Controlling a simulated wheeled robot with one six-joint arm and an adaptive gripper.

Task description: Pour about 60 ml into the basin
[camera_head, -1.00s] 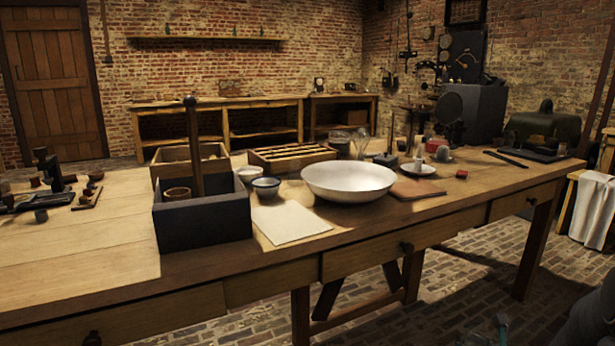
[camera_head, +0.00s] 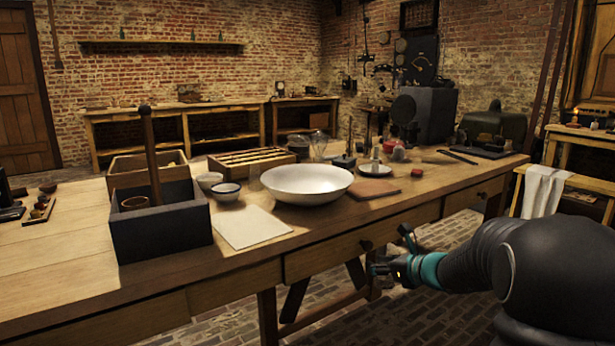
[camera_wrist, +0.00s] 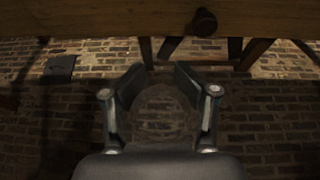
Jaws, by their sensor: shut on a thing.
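The wide white basin (camera_head: 307,184) stands on the workbench, near its front edge, and its inside looks empty. My gripper (camera_head: 382,268) is low in front of the bench, right of the basin and below the tabletop. In the wrist view my gripper's two fingers (camera_wrist: 160,95) are closed around a faint, rounded, see-through vessel (camera_wrist: 160,112), with brick floor visible through it. I cannot tell how much liquid is in it. The basin does not show in the wrist view.
The workbench front (camera_wrist: 110,18) with a drawer knob crosses the top of the wrist view. Left of the basin are a pale sheet (camera_head: 245,228), a small bowl (camera_head: 225,192) and a dark box (camera_head: 150,240) with a tall post. A brown pad (camera_head: 372,189) lies to the right.

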